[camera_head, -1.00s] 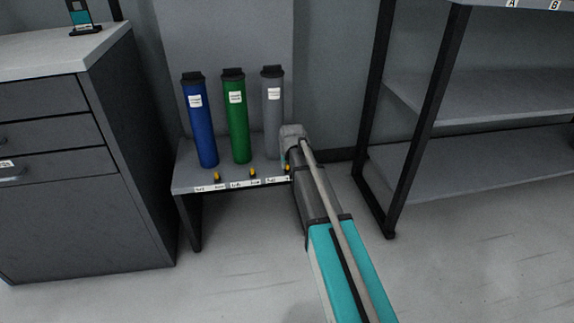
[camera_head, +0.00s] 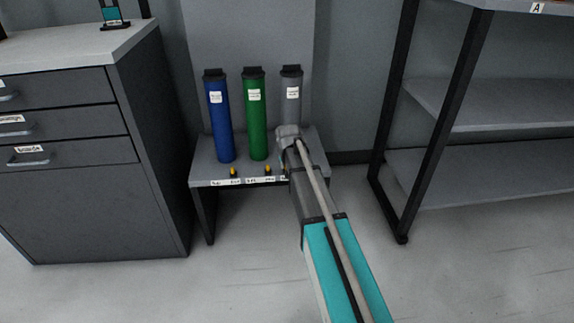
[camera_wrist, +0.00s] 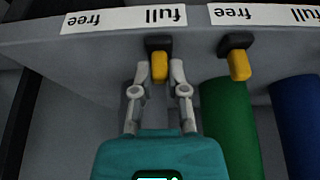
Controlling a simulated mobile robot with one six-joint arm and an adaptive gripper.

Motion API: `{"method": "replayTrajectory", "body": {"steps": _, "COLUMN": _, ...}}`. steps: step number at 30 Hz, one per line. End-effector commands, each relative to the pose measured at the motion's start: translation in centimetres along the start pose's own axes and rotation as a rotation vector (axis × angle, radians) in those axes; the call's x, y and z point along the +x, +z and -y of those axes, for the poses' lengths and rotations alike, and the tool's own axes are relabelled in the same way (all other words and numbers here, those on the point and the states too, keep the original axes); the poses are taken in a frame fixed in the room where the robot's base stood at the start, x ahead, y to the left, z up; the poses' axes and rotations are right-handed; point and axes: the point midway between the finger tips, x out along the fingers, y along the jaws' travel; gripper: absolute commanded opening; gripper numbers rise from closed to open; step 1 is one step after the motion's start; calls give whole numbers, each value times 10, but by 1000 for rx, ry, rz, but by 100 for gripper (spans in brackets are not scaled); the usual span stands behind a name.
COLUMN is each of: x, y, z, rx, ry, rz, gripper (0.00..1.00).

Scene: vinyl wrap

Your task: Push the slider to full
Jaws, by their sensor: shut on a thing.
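My gripper (camera_wrist: 159,72) is shut on a yellow slider knob (camera_wrist: 159,66), with a finger on each side of it. The knob sits at the right end of its label (camera_wrist: 122,19) in the wrist view, below the upside-down word "full". This slider is in front of the grey tube (camera_head: 291,97). In the head view my gripper (camera_head: 288,136) is at the right part of the small table, and my arm mostly hides this slider.
The green tube's slider (camera_wrist: 238,64) sits by the word "free". The green tube (camera_head: 255,115) and blue tube (camera_head: 218,118) stand upright on the table (camera_head: 240,169). Drawers (camera_head: 70,165) stand at left, and a shelf rack (camera_head: 455,165) at right.

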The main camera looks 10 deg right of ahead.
Motion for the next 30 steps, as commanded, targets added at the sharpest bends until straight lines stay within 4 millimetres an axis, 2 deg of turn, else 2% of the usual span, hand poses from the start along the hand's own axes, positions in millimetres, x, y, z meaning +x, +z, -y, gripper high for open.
{"method": "replayTrajectory", "body": {"steps": 9, "x": 0, "y": 0, "z": -1, "rx": 11, "ry": -10, "rz": 1, "gripper": 0}}
{"method": "replayTrajectory", "body": {"steps": 10, "x": 0, "y": 0, "z": -1, "rx": 11, "ry": -9, "rz": 1, "gripper": 24}}
{"method": "replayTrajectory", "body": {"steps": 15, "x": 0, "y": 0, "z": -5, "rx": 15, "ry": -6, "rz": 1, "gripper": 54}}
{"method": "replayTrajectory", "body": {"steps": 30, "x": 0, "y": 0, "z": -9, "rx": 17, "ry": -1, "rz": 1, "gripper": 54}}
